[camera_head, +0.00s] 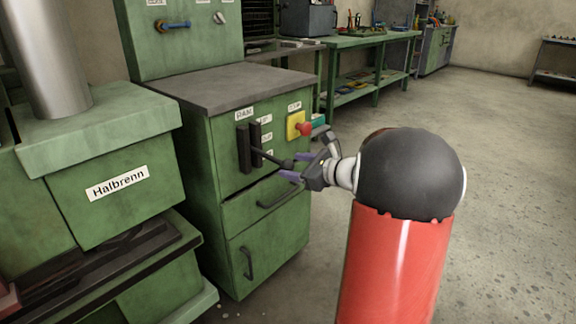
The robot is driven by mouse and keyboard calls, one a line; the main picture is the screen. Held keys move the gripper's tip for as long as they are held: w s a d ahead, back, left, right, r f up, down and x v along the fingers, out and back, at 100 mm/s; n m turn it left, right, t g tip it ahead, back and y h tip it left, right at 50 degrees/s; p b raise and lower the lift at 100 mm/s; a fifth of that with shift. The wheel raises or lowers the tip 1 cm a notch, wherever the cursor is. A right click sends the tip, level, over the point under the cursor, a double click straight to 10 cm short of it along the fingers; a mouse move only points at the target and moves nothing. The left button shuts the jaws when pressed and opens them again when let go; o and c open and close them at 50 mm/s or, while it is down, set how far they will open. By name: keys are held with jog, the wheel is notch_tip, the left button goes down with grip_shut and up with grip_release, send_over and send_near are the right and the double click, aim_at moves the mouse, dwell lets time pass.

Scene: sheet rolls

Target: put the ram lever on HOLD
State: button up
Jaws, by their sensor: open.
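The ram lever (268,156) is a dark rod that sticks out from a black slotted plate (244,149) on the front of a green cabinet. A RAM label (244,114) is above the plate, and small position labels (266,137) run down its right side, partly covered. The rod leaves the slot around the middle or lower part; I cannot tell exactly which label it matches. My gripper (296,166) is open, its purple fingers on either side of the lever's outer end. I cannot tell whether they touch it.
A red button on a yellow plate (296,125) sits just above my gripper, with a green button beside it. A drawer handle (279,196) is below. The green Halbrenn machine (115,195) stands at left. Open floor (510,170) lies to the right.

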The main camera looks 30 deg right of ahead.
jog(key=v, duration=0.4)
jog(key=shift+s+d+r, duration=0.1)
jog(key=shift+s, duration=0.1)
jog(key=s+a+f+n+g, duration=0.1)
jog(key=s+a+n+g, duration=0.3)
jog(key=s+a+n, duration=0.45)
jog(key=s+a+n+g, duration=0.35)
jog(key=a+n, duration=0.25)
jog(key=a, duration=0.6)
jog(key=s+a+f+n+h, duration=0.1)
jog(key=s+n+h, duration=0.5)
jog(key=s+n, duration=0.7)
jog(key=shift+a+f+n+g, duration=0.4)
jog(key=shift+f+n+g, duration=0.05)
jog(key=shift+f, duration=0.3)
jog(key=shift+s, duration=0.1)
jog(key=shift+c, duration=0.4)
